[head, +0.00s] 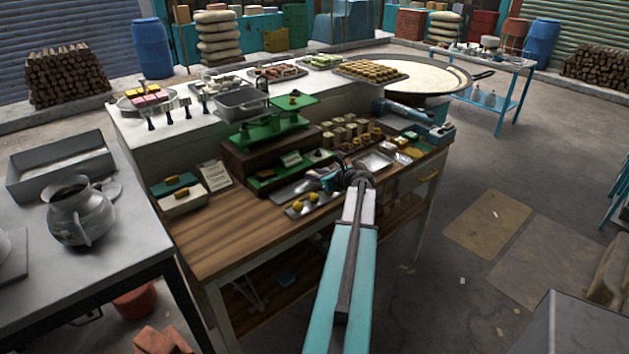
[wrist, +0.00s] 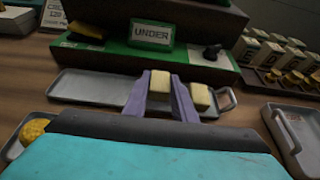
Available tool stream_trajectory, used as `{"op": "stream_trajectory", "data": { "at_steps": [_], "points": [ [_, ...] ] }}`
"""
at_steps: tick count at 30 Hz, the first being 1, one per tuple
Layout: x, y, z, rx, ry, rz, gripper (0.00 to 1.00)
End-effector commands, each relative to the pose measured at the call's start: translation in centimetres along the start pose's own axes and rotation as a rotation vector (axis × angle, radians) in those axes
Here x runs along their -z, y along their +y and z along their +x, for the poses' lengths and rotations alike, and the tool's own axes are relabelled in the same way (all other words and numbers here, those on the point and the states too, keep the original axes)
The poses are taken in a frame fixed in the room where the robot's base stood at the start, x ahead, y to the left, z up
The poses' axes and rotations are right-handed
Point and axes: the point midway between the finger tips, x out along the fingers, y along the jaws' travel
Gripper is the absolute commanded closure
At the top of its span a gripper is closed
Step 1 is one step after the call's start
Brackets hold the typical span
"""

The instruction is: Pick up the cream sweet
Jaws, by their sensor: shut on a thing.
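My gripper (wrist: 161,88) is shut on a pale cream sweet (wrist: 160,82), a small block between its two purple fingers in the wrist view. A second cream sweet (wrist: 201,96) sits just right of the right finger, toward the handle end of a shallow metal tray (wrist: 75,85). The fingers are over that tray; I cannot tell whether the held sweet touches it. In the head view my gripper (head: 330,179) is low over the wooden table front, and the held sweet is not clear there.
Behind the tray is a green step with an "UNDER" sign (wrist: 151,34) and a dark lump (wrist: 212,52). A yellow round sweet (wrist: 35,131) lies front left. Another metal tray (wrist: 295,135) and rows of cream blocks (wrist: 262,50) are at right. The table's left part (head: 225,235) is clear.

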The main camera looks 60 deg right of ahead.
Motion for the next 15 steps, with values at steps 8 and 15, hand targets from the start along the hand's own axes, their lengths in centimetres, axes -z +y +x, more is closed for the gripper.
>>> {"op": "stream_trajectory", "data": {
  "at_steps": [8, 15],
  "points": [
    [-1.3, 0.7, -1.5, 0.0, 0.0, 0.001, 0.97],
    [-0.6, 2.4, -3.8, 0.001, 0.0, 0.0, 0.97]
  ]
}}
